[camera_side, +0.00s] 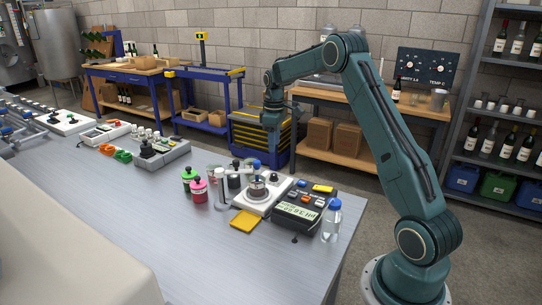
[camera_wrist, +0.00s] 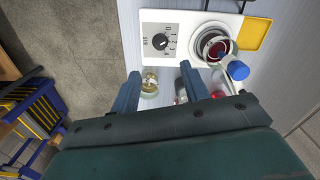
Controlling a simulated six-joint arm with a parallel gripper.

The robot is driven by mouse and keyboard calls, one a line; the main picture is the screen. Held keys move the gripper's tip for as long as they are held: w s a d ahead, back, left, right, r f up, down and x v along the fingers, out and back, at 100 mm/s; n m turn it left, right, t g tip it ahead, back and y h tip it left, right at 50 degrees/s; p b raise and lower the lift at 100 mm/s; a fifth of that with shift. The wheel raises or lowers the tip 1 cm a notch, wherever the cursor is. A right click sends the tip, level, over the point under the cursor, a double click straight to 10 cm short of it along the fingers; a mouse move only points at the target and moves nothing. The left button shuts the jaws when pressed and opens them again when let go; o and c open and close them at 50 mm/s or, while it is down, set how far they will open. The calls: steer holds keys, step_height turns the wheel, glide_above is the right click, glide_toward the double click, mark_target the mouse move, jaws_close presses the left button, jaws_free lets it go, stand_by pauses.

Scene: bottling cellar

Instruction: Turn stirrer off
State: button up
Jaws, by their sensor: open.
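The stirrer (camera_side: 247,204) is a low white box on the metal bench in the side view. The knob's exact pointer setting is too small to read. A glass beaker of red liquid (camera_wrist: 214,48) stands on the stirrer's round plate. My gripper (camera_side: 272,126) hangs well above the bench and behind the stirrer. In the wrist view its two fingers (camera_wrist: 158,76) are apart and empty, with the knob beyond their tips.
A yellow pad (camera_side: 245,221), a black meter (camera_side: 297,214) and a blue-capped bottle (camera_side: 331,221) stand close to the stirrer. Pink (camera_side: 199,189) and green (camera_side: 187,178) capped jars are left of it.

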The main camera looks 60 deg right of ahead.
mark_target(274, 174)
step_height(274, 174, down, 12)
steer(key=shift+r, duration=0.15)
stand_by(0.4)
steer(key=shift+c, duration=0.3)
steer(key=c, duration=0.9)
